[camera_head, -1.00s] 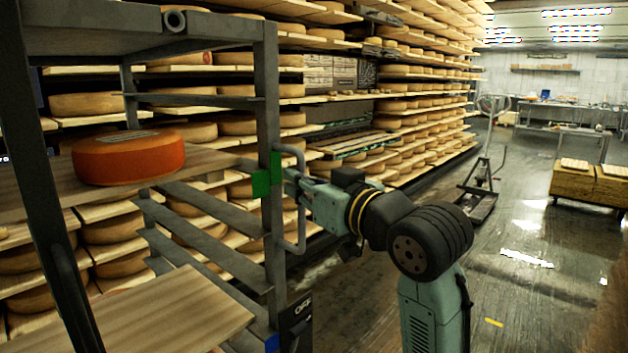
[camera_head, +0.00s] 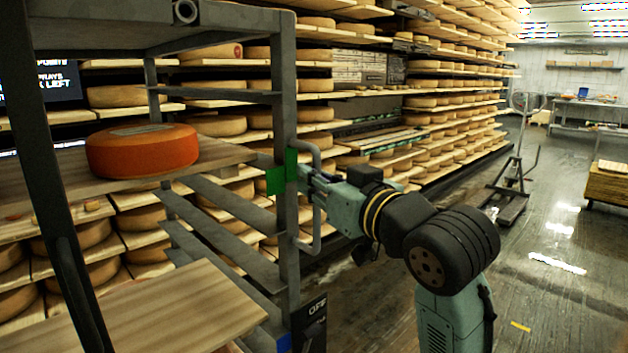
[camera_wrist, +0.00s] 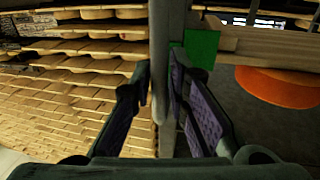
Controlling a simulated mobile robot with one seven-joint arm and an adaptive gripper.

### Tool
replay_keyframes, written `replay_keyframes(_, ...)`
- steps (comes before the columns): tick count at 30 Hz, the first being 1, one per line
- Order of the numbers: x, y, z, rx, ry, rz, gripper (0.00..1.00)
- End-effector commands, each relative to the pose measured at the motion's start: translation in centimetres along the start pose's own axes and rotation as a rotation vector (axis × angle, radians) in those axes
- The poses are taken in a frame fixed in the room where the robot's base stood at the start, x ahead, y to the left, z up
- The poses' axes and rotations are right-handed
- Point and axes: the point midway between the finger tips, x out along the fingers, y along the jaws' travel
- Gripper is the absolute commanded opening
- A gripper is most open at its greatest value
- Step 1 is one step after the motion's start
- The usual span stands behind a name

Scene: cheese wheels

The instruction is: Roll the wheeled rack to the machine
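The wheeled rack (camera_head: 287,120) is a grey metal frame with wooden boards, standing close at the left in the head view. An orange cheese wheel (camera_head: 142,150) lies on its upper board; it also shows in the wrist view (camera_wrist: 275,88). A grey vertical handle (camera_head: 317,215) is on the rack's right post, beside green patches. My gripper (camera_head: 308,182) is at this handle. In the wrist view, its two fingers (camera_wrist: 161,82) lie on either side of the handle bar (camera_wrist: 158,60) and appear closed on it. The rack's wheels are out of view. I cannot clearly identify the machine.
Tall shelves full of cheese wheels (camera_head: 430,102) line the space behind the rack. A dark screen with white text (camera_head: 45,85) shows at the far left. A pallet-jack-like cart (camera_head: 505,200) and a wooden crate (camera_head: 606,184) stand at the right. The wet floor (camera_head: 545,285) between is open.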

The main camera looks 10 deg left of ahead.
Motion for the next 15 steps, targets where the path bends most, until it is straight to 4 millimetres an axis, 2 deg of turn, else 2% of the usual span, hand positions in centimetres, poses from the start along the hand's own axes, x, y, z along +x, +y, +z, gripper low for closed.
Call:
replay_keyframes(6,0.04,-0.16,0.10,-0.001,-0.002,-0.003,0.31)
replay_keyframes(15,-0.10,-0.22,0.13,-0.002,-0.003,-0.004,0.31)
